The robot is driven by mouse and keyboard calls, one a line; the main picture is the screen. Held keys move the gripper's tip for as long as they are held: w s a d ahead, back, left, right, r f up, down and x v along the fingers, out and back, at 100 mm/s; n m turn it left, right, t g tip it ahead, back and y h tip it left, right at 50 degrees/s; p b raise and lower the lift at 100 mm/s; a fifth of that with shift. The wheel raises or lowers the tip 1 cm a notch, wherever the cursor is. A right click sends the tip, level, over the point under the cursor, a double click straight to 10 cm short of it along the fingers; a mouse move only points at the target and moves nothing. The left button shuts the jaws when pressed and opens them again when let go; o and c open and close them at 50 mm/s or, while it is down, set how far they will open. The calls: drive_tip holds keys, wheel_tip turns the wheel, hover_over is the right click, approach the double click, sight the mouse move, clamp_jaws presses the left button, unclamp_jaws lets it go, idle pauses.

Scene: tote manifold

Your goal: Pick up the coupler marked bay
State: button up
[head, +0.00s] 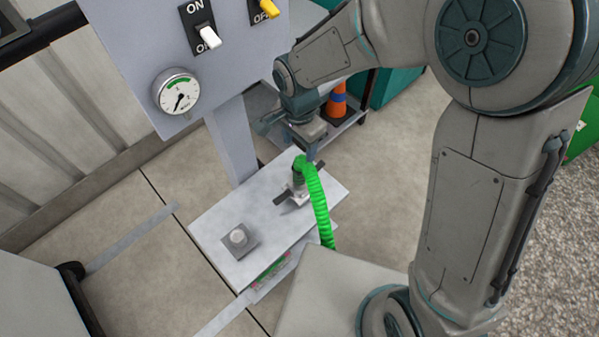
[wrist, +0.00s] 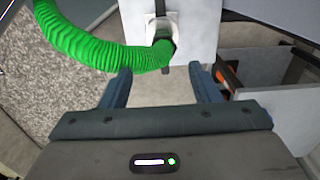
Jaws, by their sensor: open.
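The coupler (head: 298,179) stands on a small pale bench (head: 265,205), with a green corrugated hose (head: 319,204) running from its top down over the bench's front edge. No bay marking is readable on it. In the wrist view the hose (wrist: 90,48) comes in from the upper left and ends at the coupler's dark part (wrist: 163,46), ahead of my fingers. My gripper (head: 312,150) is just above and behind the coupler, pointing down. In the wrist view my gripper (wrist: 160,80) has its two fingers apart, with nothing between them.
A grey square fitting with a round stub (head: 238,237) sits on the bench's left part. A grey panel with switches and a gauge (head: 177,93) rises behind on a post. A cart with an orange and blue item (head: 338,102) stands behind my gripper.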

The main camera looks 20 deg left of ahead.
sight(300, 166)
wheel_tip(300, 166, down, 8)
drive_tip(key=shift+r+b, duration=0.2)
drive_tip(key=shift+b, duration=0.15)
drive_tip(key=shift+w+f, duration=0.25)
drive_tip(key=shift+f, duration=1.25)
drive_tip(key=shift+w+f, duration=0.2)
drive_tip(key=shift+f, duration=1.25)
clamp_jaws()
